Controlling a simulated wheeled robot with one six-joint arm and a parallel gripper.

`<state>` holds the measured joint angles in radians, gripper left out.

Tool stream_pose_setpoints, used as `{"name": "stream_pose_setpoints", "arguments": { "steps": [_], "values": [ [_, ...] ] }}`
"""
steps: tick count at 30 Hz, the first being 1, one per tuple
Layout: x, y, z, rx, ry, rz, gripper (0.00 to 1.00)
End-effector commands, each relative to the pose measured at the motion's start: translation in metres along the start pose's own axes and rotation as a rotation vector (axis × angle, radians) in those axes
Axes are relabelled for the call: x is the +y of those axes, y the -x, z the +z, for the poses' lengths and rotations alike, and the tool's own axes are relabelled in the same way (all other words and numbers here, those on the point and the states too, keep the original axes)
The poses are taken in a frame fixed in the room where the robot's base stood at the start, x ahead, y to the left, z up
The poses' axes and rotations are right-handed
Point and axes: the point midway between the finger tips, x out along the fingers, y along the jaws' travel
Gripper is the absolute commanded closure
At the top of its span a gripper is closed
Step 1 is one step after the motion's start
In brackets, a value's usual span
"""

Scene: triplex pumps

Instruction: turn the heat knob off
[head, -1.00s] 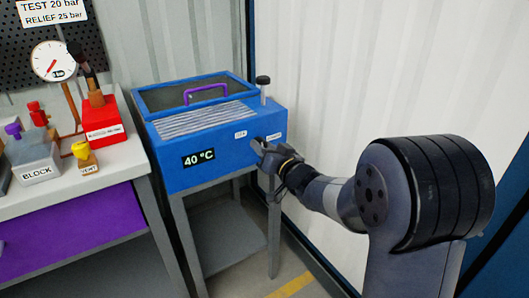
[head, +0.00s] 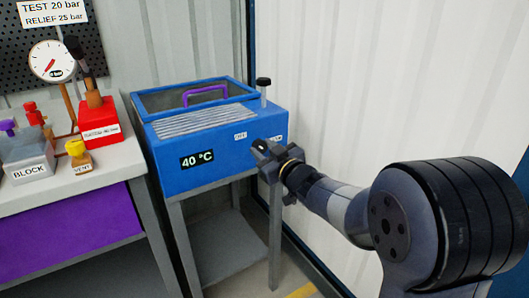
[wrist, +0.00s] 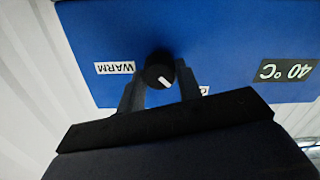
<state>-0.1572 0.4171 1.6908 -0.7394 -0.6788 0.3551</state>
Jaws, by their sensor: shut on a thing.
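The heat knob (wrist: 159,70) is a round black knob with a white pointer mark on the front of the blue heater bath (head: 215,165). In the wrist view, which is upside down, the mark points down and slightly right, toward a small label (wrist: 203,90) mostly hidden by a finger. The WARM label (wrist: 115,68) is left of the knob. My gripper (wrist: 158,88) is shut on the knob, one finger on each side. The display (head: 197,159) reads 40 °C.
A purple handle (head: 206,94) is on the bath's lid, and a black-topped post (head: 263,90) stands at its back right. A workbench (head: 115,178) with a red box (head: 97,123) and a gauge (head: 52,61) is left. A white corrugated wall (head: 390,70) is close on the right.

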Motion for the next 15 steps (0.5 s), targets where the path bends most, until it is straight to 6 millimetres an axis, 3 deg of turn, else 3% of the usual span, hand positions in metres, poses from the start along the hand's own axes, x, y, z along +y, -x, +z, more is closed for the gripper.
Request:
{"name": "stream_pose_setpoints", "arguments": {
  "steps": [14, 15],
  "values": [
    [-0.0004, 0.0001, 0.0011, -0.003, 0.017, -0.001, 0.89],
    [-0.0004, 0.0001, 0.0011, -0.003, 0.017, -0.001, 0.66]
  ]
}}
